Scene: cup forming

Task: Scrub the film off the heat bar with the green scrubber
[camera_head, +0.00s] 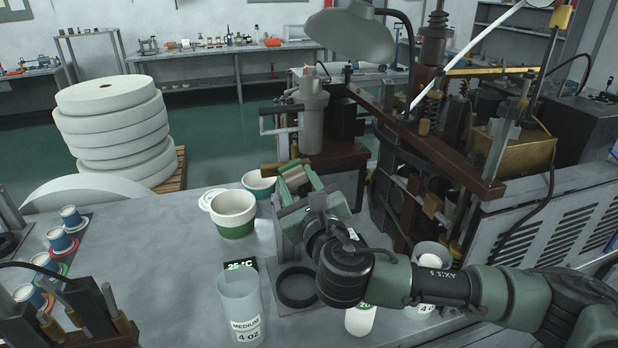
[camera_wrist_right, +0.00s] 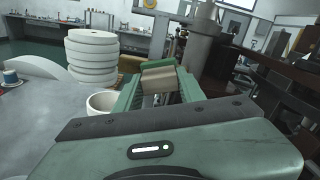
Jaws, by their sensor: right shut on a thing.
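My right gripper (camera_head: 297,180) reaches over the table with its green fingers closed on a tan, ribbed block. In the right wrist view the block (camera_wrist_right: 158,80) sits between the fingertips, with a green part at its far side; I take it for the green scrubber. A short brownish-gold bar (camera_head: 268,168) lies just left of the fingertips, behind the teal cup; it may be the heat bar. Any film on it is too small to tell. Whether the scrubber touches it I cannot tell. My left gripper is not in view.
A green-banded white tub (camera_head: 233,213) and a teal cup (camera_head: 258,184) stand left of the gripper. A clear cup (camera_head: 240,306) and black ring (camera_head: 297,287) are in front. The grey cylinder (camera_head: 312,115) and machine (camera_head: 430,180) crowd the right. The table's middle left is clear.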

